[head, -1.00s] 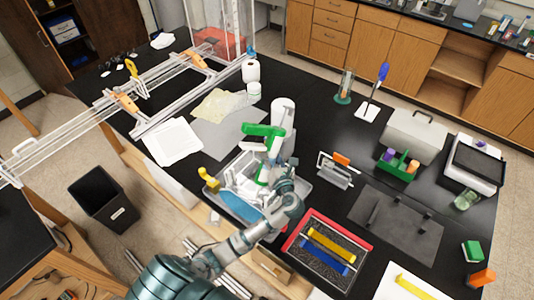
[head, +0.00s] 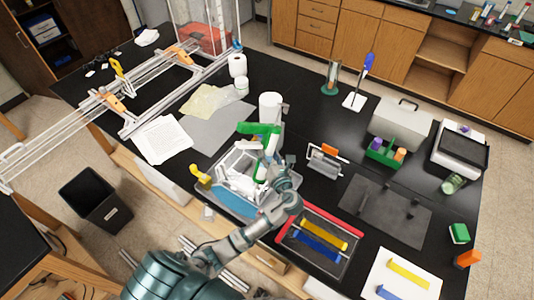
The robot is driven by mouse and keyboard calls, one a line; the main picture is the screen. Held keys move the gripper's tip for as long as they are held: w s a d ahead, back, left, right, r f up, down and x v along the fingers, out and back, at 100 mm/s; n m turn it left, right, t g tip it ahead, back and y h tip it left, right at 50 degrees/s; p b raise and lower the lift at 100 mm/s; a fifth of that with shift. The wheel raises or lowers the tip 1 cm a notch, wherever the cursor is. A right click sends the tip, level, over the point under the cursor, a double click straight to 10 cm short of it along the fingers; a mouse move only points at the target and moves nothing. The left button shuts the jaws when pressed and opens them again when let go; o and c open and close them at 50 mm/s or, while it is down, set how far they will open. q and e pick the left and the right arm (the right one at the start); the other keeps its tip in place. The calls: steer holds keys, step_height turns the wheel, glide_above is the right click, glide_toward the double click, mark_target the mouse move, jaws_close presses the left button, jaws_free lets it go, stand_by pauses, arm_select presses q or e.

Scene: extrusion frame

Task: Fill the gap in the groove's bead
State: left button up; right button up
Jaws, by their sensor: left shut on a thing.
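My left gripper (head: 271,166) reaches over a grey tray (head: 213,197) of mixed items. It is shut on a green-and-white tool (head: 260,128). The fingers and the tool's lower part overlap the tray's contents, so I cannot tell whether the tool touches them. My right gripper is out of view. I cannot make out a groove, a bead or its gap. A dark grey plate (head: 370,208) with small dark fittings lies to the right.
A white cylinder (head: 270,105) stands close behind the tool. An extrusion frame (head: 150,85) spans the left.

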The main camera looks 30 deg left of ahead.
mark_target(267, 148)
arm_select(q)
steer(key=shift+r, duration=0.1)
steer(key=shift+a, duration=0.2)
steer(key=shift+a+r+p, duration=0.1)
steer(key=shift+r+p, duration=0.2)
steer(key=shift+p, duration=0.1)
step_height(267, 148, up, 2)
steer(key=shift+p, duration=1.15)
steer(key=shift+r, duration=0.2)
steer(key=shift+d+r, duration=0.2)
steer(key=shift+r, duration=2.8)
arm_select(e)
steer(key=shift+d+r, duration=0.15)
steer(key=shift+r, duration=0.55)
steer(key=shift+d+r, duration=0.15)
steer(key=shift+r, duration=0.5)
